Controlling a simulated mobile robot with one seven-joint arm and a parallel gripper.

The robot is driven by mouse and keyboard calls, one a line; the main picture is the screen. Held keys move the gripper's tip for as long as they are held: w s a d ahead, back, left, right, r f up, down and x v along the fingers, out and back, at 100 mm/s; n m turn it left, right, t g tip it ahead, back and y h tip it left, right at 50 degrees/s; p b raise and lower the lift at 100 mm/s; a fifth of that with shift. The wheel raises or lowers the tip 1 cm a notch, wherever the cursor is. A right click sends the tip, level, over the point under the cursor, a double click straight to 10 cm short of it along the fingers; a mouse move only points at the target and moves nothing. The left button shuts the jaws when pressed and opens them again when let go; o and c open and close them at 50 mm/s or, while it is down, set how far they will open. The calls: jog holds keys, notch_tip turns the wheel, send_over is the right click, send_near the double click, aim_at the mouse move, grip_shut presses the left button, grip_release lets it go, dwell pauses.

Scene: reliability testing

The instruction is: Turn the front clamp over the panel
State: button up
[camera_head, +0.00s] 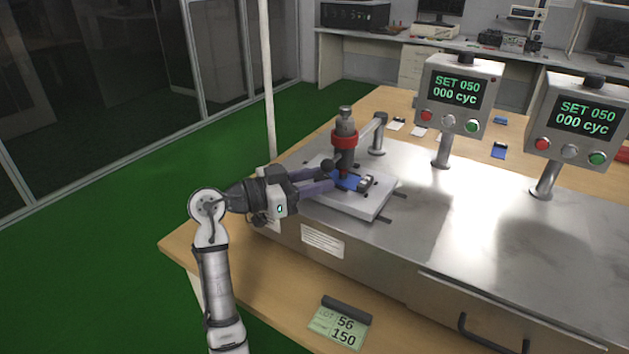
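A blue panel (348,181) lies on a white fixture plate (368,206), below a vertical plunger with a red collar (344,140). My gripper (331,177) reaches in from the left, low over the plate, with its two purple-grey fingers apart. The fingertips are at the left end of the panel; I cannot tell whether they touch anything. A dark round knob (327,164) shows beside the upper fingertip. Small dark and metal pieces sit around the panel and plate edges; which is the front clamp is too small to tell. The fingers and plunger hide part of the panel's left end.
Two counter boxes (458,97) (580,118) stand on the metal top (470,215) to the right. A card reading 56 and 150 (340,325) lies at the front. The metal top's middle is clear.

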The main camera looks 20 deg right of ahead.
jog(key=shift+o, duration=1.3)
jog(key=shift+a, duration=0.1)
jog(key=a+b, duration=0.2)
jog(key=a, duration=1.1)
jog(key=shift+s+a, duration=0.35)
jog(key=shift+s, duration=0.05)
